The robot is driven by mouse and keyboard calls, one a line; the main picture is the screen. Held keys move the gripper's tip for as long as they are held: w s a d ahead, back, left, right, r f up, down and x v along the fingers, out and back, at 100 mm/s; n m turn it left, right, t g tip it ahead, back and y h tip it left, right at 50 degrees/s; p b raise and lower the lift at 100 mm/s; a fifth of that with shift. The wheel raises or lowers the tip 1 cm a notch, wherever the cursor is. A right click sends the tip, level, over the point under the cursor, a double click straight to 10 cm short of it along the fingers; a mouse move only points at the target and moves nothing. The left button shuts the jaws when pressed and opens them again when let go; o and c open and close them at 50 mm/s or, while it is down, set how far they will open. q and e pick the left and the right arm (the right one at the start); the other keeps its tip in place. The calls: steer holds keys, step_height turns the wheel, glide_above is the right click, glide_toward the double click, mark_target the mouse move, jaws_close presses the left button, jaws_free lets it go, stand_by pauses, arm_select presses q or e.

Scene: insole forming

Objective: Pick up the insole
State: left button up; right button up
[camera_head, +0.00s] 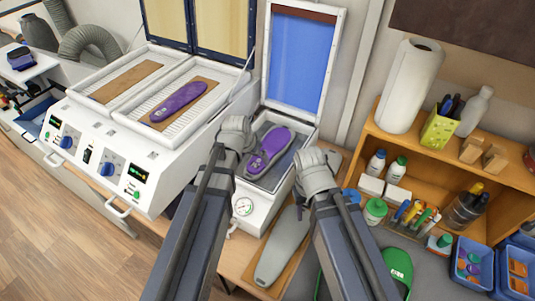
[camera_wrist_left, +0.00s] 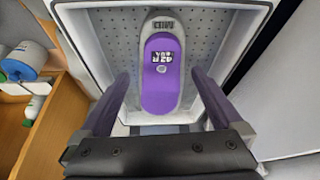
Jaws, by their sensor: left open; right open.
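A purple insole (camera_head: 268,150) with a white printed label and a grey end lies in the open white press box (camera_head: 257,207). In the left wrist view the insole (camera_wrist_left: 161,92) lies upright in the picture over a perforated plate (camera_wrist_left: 118,42). My left gripper (camera_wrist_left: 160,78) is open, its two fingers spread either side of the insole and apart from it. In the head view my left gripper (camera_head: 238,135) is at the box's left edge. My right gripper (camera_head: 316,172) is open and empty by the box's right side. Another purple insole (camera_head: 178,101) lies on the heater's right bay.
The white two-bay heater (camera_head: 130,125) stands left with its lid up. The press's blue-faced lid (camera_head: 300,60) stands open behind the box. A grey sole-shaped piece (camera_head: 283,247) lies in front. A wooden shelf (camera_head: 445,185) with bottles and a paper roll (camera_head: 410,85) stands right.

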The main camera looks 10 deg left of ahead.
mark_target(258, 162)
arm_select(q)
steer(key=b+x, duration=0.4)
steer(key=x, duration=0.1)
steer(key=shift+w+f+b, duration=0.1)
steer(key=shift+w+b, duration=0.2)
steer(key=shift+c, duration=0.2)
steer(key=c, duration=1.3)
steer(key=shift+c, duration=0.2)
steer(key=shift+r+p, duration=0.25)
steer(key=shift+p, duration=0.05)
step_height(258, 162, up, 10)
steer(key=p, duration=0.9)
steer(key=shift+p, duration=0.35)
